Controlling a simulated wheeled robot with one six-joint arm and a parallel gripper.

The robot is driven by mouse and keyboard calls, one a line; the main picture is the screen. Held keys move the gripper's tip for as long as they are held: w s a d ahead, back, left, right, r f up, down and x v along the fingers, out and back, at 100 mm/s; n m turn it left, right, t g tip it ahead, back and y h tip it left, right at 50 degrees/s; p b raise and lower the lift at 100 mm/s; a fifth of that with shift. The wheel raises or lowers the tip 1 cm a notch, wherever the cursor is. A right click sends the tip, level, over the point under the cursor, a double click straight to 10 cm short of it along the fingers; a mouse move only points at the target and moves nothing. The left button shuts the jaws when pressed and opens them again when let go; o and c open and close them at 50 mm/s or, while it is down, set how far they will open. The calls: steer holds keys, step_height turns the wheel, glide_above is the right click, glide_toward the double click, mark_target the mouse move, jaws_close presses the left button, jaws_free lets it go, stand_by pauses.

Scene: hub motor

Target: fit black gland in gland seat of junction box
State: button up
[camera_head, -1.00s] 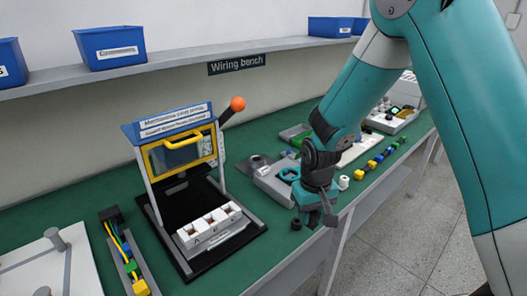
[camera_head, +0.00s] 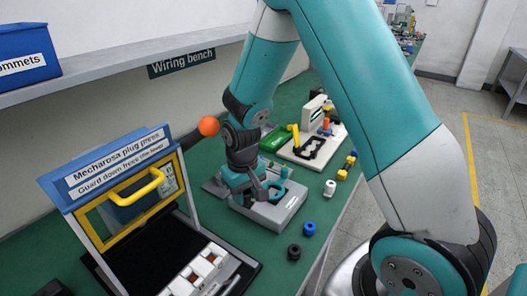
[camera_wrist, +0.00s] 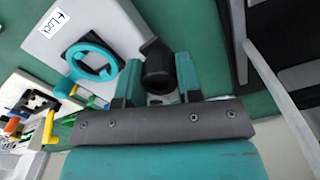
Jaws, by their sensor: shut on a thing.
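The grey junction box (camera_head: 285,212) lies on the green bench in the middle of the head view. It carries a teal ring (camera_head: 274,191), also seen in the wrist view (camera_wrist: 92,62) near a "Lock" label. My gripper (camera_head: 260,188) is low over the box, beside the ring. The gland is to the right of the ring, close to the box edge. The gland seat is not clear, and I cannot tell whether the gland touches it.
Black (camera_head: 294,252), blue (camera_head: 309,228) and white (camera_head: 330,188) small parts stand along the bench's front edge. The plug press (camera_head: 125,195) with its yellow guard is at left. A fixture board (camera_head: 312,148) lies behind the box.

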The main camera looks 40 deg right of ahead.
steer(key=w+d+r+n+p, duration=0.1)
steer(key=d+r+n+p, duration=0.15)
steer(key=d+n, duration=0.4)
steer(key=w+d+r+n+p, duration=0.1)
steer(key=d+n+p, duration=0.3)
steer(key=n, duration=0.6)
step_height(320, 180, down, 5)
steer(key=b, duration=0.4)
steer(key=shift+w+r, duration=0.1)
steer(key=shift+w, duration=0.05)
steer(key=shift+f+b, duration=0.9)
steer(key=shift+f, duration=0.4)
stand_by(0.4)
steer(key=o, duration=1)
step_height(320, 180, up, 18)
steer(key=shift+f+b, duration=0.25)
steer(key=shift+b, duration=0.2)
